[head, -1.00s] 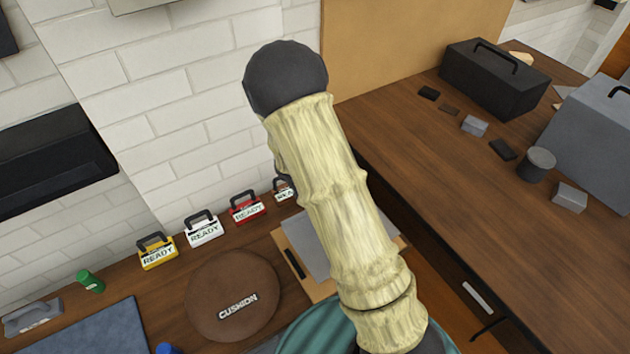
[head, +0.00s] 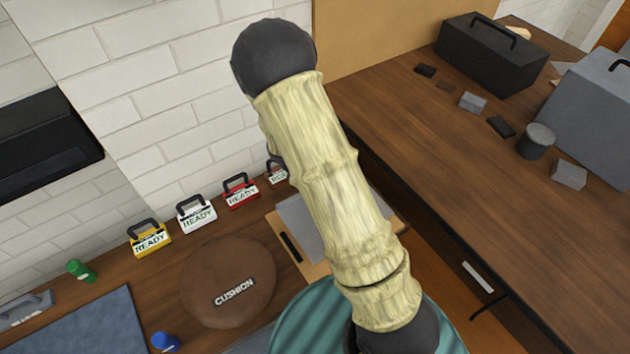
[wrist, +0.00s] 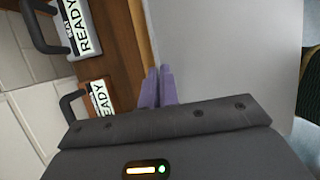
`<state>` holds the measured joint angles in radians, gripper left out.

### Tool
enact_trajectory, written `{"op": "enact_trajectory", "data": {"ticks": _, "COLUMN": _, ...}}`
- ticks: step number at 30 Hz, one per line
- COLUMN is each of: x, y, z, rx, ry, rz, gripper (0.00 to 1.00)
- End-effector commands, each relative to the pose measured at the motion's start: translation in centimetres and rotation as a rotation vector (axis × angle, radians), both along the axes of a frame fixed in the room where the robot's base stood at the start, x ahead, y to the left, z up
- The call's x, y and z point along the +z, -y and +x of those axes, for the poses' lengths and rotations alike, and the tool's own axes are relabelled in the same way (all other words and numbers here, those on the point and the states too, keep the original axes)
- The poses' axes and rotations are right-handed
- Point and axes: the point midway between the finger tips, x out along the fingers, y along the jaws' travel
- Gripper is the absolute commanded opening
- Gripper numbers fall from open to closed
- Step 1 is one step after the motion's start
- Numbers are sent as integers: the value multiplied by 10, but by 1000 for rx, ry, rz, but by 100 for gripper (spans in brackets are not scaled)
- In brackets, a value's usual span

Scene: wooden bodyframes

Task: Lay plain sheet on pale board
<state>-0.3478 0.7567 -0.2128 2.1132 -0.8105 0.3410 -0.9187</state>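The plain grey sheet (head: 308,222) lies over or just above the pale board (head: 283,262) in the head view. The board's left margin with a dark strip (head: 291,247) stays uncovered. In the wrist view the sheet (wrist: 225,50) fills the right half, with a thin tan strip along its left edge. My gripper (wrist: 160,75) has its purple fingers together at that left edge, apparently pinching the sheet. Whether the sheet touches the board cannot be told. In the head view my arm hides the gripper and part of the sheet.
Toolboxes marked READY, yellow (head: 149,238), white (head: 197,214) and red (head: 241,191), line the wall. A brown cushion (head: 228,283) lies left of the board. A teal striped round seat (head: 300,325) is in front. The right counter (head: 420,140) holds several blocks and boxes.

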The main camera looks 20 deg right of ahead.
Motion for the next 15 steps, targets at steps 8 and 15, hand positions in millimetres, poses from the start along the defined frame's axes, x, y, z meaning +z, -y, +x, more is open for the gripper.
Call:
{"op": "enact_trajectory", "data": {"ticks": 8, "x": -25, "y": 0, "z": 0, "rx": 0, "ry": 0, "rz": -1, "gripper": 0}}
{"op": "enact_trajectory", "data": {"ticks": 15, "x": -39, "y": 0, "z": 0, "rx": 0, "ry": 0, "rz": -1, "gripper": 0}}
